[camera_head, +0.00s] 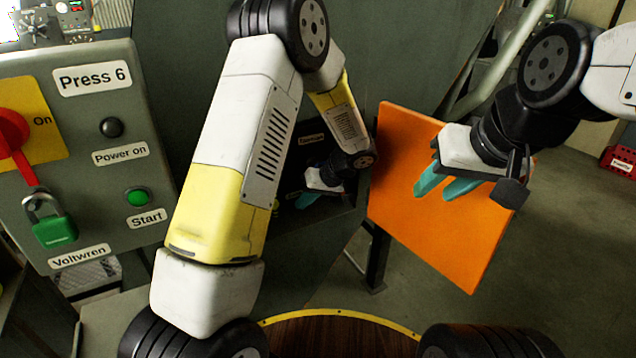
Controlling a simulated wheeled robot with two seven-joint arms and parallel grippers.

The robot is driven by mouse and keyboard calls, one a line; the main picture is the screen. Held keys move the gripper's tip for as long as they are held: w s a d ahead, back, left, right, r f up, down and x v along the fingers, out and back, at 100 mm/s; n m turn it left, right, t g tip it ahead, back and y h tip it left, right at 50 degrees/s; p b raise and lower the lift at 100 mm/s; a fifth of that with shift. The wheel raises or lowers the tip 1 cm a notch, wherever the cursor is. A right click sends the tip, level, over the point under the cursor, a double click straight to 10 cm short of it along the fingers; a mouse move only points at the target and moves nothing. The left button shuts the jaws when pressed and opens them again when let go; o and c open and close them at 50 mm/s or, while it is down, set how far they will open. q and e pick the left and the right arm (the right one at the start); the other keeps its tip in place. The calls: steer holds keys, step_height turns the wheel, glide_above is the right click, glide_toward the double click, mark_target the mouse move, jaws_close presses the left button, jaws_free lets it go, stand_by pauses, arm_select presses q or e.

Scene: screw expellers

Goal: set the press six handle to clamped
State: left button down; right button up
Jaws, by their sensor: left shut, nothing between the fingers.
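The grey control panel (75,110) at the left bears the label Press 6. To its right is a dark recess (290,165) in the machine with a small label (311,140), too small to read surely. My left gripper (304,201) reaches into this recess, its teal fingers shut and empty. No handle can be made out in the recess; my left arm covers part of it. My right gripper (441,192) is in front of the orange panel (400,215), its two teal fingers apart with nothing between them.
The panel carries a red switch (12,132) at On, a green padlock (54,230) and a green Start button (138,197). The orange panel stands out beside the recess on its right. A red box (619,162) is at the far right. Floor is clear at lower right.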

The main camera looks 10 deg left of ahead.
mark_target(276, 214)
arm_select(q)
steer(key=a, duration=0.3)
steer(key=s+a+f, duration=0.1)
steer(key=shift+a, duration=0.3)
steer(key=shift+s+f+g+y, duration=0.1)
steer(key=shift+f+g+y, duration=0.25)
steer(key=shift+g+y, duration=0.25)
stand_by(0.5)
steer(key=y, duration=0.1)
steer(key=m+g+y, duration=0.1)
steer(key=y, duration=0.1)
steer(key=shift+s+a+f, duration=0.1)
steer(key=shift+a+f, duration=0.1)
steer(key=shift+f, duration=0.2)
steer(key=y, duration=0.1)
steer(key=m+y, duration=0.1)
steer(key=g+y, duration=0.1)
steer(key=shift+s+a+f+m, duration=0.25)
steer(key=shift+a+f+m, duration=0.05)
steer(key=shift+a+m, duration=0.1)
steer(key=shift+a, duration=0.15)
steer(key=shift+s, duration=0.1)
